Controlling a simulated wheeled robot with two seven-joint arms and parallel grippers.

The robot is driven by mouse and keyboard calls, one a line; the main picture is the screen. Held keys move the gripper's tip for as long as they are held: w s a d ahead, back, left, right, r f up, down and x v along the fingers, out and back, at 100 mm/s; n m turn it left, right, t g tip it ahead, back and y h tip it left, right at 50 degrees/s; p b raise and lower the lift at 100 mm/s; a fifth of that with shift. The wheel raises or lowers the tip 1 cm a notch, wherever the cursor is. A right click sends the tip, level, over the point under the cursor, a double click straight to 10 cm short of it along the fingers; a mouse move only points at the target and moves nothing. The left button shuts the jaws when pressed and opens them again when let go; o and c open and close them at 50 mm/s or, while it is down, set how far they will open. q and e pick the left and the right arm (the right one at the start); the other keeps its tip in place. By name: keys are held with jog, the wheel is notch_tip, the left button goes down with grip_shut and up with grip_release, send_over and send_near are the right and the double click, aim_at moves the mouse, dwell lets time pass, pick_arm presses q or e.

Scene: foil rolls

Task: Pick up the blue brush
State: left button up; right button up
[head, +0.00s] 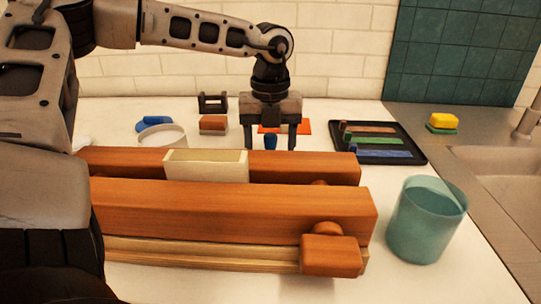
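My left gripper (270,137) points down behind the long wooden blocks. Its two fingers are apart. A small blue upright piece (270,143) shows between the fingers, with gaps on both sides; its lower part is hidden by the front wood, and I cannot tell if it is the blue brush. A rounded blue object (155,122) lies at the back left behind a white bowl; I cannot tell if it is a brush. My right gripper is not in view.
Long wooden blocks (230,211) hold a pale box (206,167) across the front. A black tray (417,152) with coloured strips, a teal cup (421,230), a yellow-green sponge (443,121) and a sink (510,170) are to the right.

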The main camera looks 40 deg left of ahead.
pick_arm(q)
jog(key=c, duration=1.1)
notch_tip(320, 180, up, 10)
jog(key=shift+r, duration=0.1)
